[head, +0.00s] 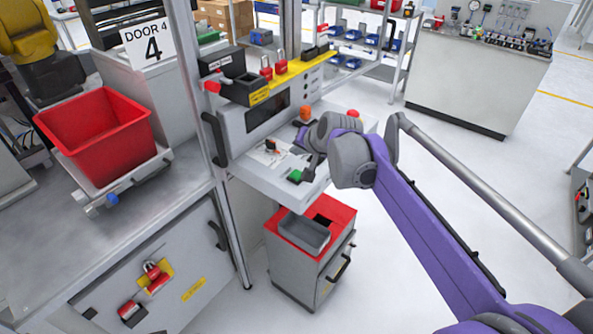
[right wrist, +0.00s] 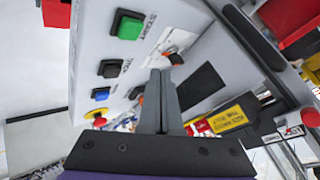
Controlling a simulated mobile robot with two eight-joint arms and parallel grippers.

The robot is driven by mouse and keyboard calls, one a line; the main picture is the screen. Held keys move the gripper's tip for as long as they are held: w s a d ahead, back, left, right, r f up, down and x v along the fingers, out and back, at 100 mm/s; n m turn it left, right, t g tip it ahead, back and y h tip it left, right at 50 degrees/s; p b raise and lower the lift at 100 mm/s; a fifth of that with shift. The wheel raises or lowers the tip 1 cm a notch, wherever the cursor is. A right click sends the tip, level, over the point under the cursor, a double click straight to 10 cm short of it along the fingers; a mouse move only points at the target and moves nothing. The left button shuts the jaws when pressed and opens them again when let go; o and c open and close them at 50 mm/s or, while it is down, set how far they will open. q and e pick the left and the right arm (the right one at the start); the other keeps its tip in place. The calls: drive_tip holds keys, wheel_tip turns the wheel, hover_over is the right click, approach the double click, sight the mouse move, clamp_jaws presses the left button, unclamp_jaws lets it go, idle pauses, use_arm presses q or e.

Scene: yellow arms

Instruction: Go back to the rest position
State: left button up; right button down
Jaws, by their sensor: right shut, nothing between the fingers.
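My right arm, with purple links, reaches in from the lower right of the head view. Its gripper (head: 311,166) is over the sloped control panel (head: 262,174) of the grey cabinet, near the green button (head: 295,176). In the right wrist view the two grey fingers of the right gripper (right wrist: 158,85) are together with nothing between them. They point at the panel, close to an orange-red knob (right wrist: 175,60); contact cannot be told. My left gripper is not in view.
Green (right wrist: 128,24), black (right wrist: 109,68) and blue (right wrist: 101,94) buttons line the panel. A red-topped cart (head: 345,217) with a grey tray (head: 302,234) stands below. A red bin (head: 97,135) sits at left. Open floor (head: 430,160) lies right of the cabinet.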

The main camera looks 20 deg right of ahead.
drive_tip(key=shift+s, duration=0.1)
idle(0.5)
drive_tip(key=s+f+n+g, duration=0.1)
drive_tip(key=s+f, duration=0.4)
drive_tip(key=s, duration=0.6)
drive_tip(key=s+f+n+g+h, duration=0.1)
drive_tip(key=s+f+n, duration=0.2)
drive_tip(key=s+f, duration=0.3)
drive_tip(key=s+f+n+g+h, duration=0.1)
drive_tip(key=s+f, duration=0.4)
drive_tip(key=s, duration=1.1)
drive_tip(key=shift+s+d+f+n, duration=0.25)
drive_tip(key=shift+s+n, duration=0.15)
drive_tip(key=shift+n, duration=0.2)
